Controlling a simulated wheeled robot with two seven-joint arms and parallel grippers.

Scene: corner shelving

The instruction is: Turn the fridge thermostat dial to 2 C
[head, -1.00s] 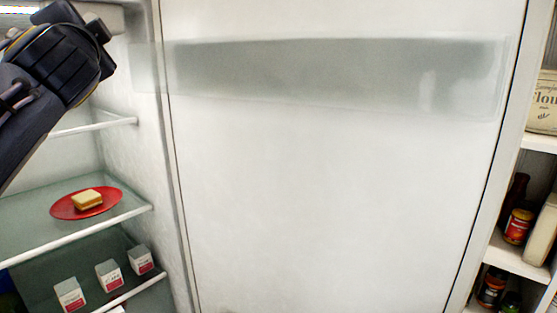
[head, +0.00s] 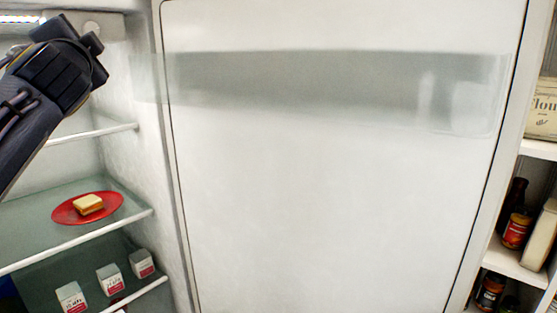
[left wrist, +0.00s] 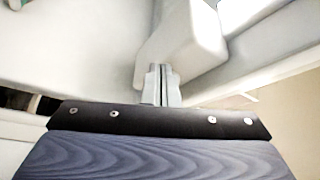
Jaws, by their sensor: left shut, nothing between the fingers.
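My left gripper (head: 74,36) is in the upper left of the head view, inside the open fridge near its top housing (head: 112,27). A small round feature that may be the thermostat dial (head: 92,27) shows on the housing, just past the gripper. Its markings and setting are too small to read. In the left wrist view, the gripper's grey fingertips (left wrist: 161,82) are shut together and empty, close to a rounded white block (left wrist: 182,42). I cannot tell whether they touch it. My right gripper is in neither view.
Fridge shelves hold a red plate (head: 66,211) with a sandwich (head: 88,204) and several small cartons (head: 109,279). A large white panel with a translucent bin (head: 330,80) fills the middle. Pantry shelves (head: 520,265) with jars and a flour container (head: 543,105) stand right.

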